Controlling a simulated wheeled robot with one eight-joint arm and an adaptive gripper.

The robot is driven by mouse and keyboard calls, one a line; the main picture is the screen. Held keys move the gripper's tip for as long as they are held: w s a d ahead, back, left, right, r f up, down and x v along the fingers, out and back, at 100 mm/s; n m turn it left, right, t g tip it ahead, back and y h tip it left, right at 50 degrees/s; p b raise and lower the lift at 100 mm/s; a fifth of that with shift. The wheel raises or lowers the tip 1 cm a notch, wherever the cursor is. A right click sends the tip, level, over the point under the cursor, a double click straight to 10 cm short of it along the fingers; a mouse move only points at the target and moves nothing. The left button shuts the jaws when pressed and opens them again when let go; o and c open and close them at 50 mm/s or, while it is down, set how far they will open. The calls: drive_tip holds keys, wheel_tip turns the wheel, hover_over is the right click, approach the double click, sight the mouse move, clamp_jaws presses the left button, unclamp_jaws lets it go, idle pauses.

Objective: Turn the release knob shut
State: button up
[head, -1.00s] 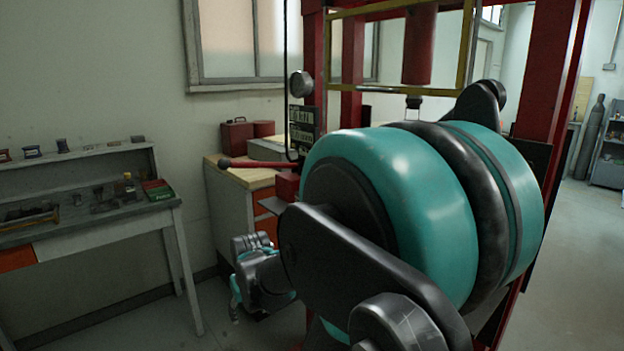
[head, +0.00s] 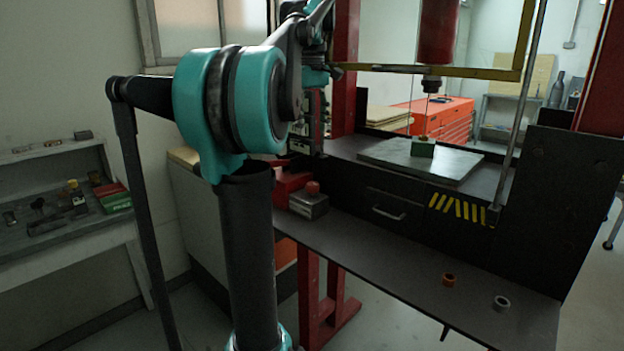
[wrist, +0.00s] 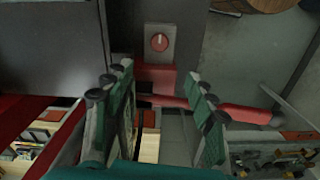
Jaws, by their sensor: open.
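The release knob appears to be the round red knob with a pale line on its face in the wrist view (wrist: 159,42). It sits on a small grey metal block, seen in the head view (head: 309,204) with the red knob (head: 312,187) on top. The knob lies beyond the fingertips, above the gap in the wrist picture, and looks untouched.
A red block and red lever (wrist: 245,113) lie near the knob. The red press frame (head: 345,70) and its yellow bar (head: 440,71) stand close by. The dark shelf (head: 400,265) is mostly clear, with an orange ring (head: 449,280) and a grey ring (head: 501,303).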

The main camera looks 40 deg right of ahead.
sight(313, 184)
wheel_tip(313, 184, down, 17)
drive_tip(key=shift+s+f, duration=0.1)
idle(0.5)
drive_tip(key=c, duration=1.1)
